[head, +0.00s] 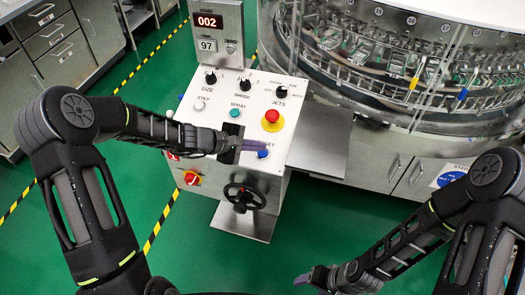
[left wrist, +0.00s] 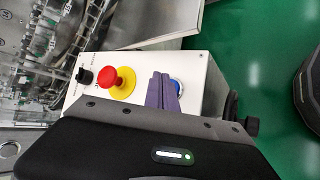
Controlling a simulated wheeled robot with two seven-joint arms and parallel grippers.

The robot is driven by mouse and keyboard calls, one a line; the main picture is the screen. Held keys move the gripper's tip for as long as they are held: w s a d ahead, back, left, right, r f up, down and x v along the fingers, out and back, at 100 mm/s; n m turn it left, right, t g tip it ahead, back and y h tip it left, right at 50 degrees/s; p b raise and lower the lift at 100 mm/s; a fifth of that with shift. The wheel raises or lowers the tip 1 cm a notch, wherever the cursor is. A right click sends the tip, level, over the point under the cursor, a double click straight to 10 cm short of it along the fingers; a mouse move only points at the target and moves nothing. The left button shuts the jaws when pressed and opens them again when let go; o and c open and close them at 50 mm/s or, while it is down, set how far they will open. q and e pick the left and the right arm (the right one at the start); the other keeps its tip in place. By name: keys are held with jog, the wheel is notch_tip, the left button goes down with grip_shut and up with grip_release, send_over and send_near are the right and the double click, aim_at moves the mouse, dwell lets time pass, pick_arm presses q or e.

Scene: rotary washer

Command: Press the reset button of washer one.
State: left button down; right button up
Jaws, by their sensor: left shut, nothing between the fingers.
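The washer's control panel (head: 222,88) is a white sloped box with knobs and buttons. Its blue button (head: 263,154), with a partly hidden label ending in "SET", is at the lower right corner. My left gripper (head: 264,146) is shut and empty, its purple fingers just over or beside this button. In the left wrist view the blue button (left wrist: 178,86) shows partly behind the purple fingers (left wrist: 161,90). I cannot tell whether they touch. My right gripper (head: 303,279) is low at the bottom, far from the panel; its jaw state is unclear.
A red mushroom button on a yellow base (head: 271,121) sits just above the blue one. A green button (head: 235,113) is to its left. A black handwheel (head: 244,197) is below the panel. The round glass washer (head: 400,70) stands behind right; a steel shelf (head: 320,140) adjoins the panel.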

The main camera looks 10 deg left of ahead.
pick_arm(q)
jog(key=r+p, duration=0.1)
jog(key=r, duration=0.1)
jog(key=s+r, duration=0.1)
jog(key=r, duration=0.1)
jog(key=shift+r+p, duration=0.1)
jog(key=shift+p, duration=0.25)
jog(key=shift+a, duration=0.1)
dwell(0.4)
jog(key=s+a+f+m+g+y, duration=0.2)
jog(key=s+f+m+g+y, duration=0.2)
jog(key=s+f, duration=0.9)
jog(key=s+d+f+m+g, duration=0.1)
jog(key=s+d+f+m, duration=0.3)
jog(key=s, duration=0.4)
jog(key=s+d+f+m+g, duration=0.1)
jog(key=s+d+f+m, duration=0.3)
jog(key=s+d, duration=0.3)
jog(key=s, duration=0.2)
jog(key=shift+s+f+m+g, duration=0.3)
jog(key=shift+f+g, duration=0.1)
